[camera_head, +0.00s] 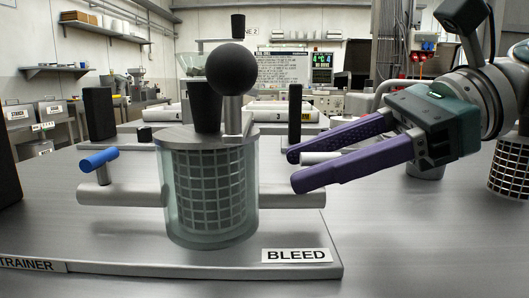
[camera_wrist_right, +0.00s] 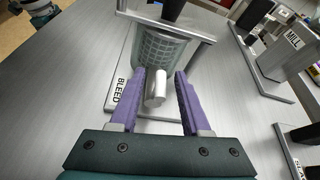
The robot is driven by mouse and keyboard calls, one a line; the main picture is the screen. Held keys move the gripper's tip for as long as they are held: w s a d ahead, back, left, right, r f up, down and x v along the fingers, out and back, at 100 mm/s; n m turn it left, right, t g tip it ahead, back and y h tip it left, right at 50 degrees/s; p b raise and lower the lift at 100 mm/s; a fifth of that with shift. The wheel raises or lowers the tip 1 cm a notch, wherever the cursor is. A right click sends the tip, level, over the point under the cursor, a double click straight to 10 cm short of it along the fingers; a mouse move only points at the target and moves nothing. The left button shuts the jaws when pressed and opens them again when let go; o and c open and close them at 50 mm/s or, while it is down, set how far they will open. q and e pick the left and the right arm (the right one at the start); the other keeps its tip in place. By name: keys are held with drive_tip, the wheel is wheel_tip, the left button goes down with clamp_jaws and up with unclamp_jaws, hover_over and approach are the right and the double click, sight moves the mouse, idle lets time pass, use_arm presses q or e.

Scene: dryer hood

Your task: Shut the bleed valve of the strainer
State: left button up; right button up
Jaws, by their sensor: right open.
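The strainer (camera_head: 211,195) stands upright on a metal base plate, a clear cylinder around a mesh basket. It also shows in the right wrist view (camera_wrist_right: 163,50). A pipe stub leaves each side; a blue bar handle (camera_head: 98,160) stands above the left one (camera_head: 130,195). The BLEED label (camera_head: 297,255) is at the plate's front right. Above the right pipe stub (camera_head: 285,195) is a pale grey bar (camera_head: 318,158), partly hidden by my fingers. My right gripper (camera_head: 292,171) is open, and in the wrist view its fingers flank a pale round-ended piece (camera_wrist_right: 157,88). I cannot tell whether they touch it.
A black ball knob (camera_head: 232,69) and a black tapered grip (camera_head: 206,105) rise above the strainer lid. Dark upright blocks (camera_head: 98,113) stand behind. Another stand labelled MILL (camera_wrist_right: 285,50) is at the wrist view's right. The table front right (camera_head: 420,245) is clear.

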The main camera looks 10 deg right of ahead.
clamp_jaws()
idle(0.3)
idle(0.3)
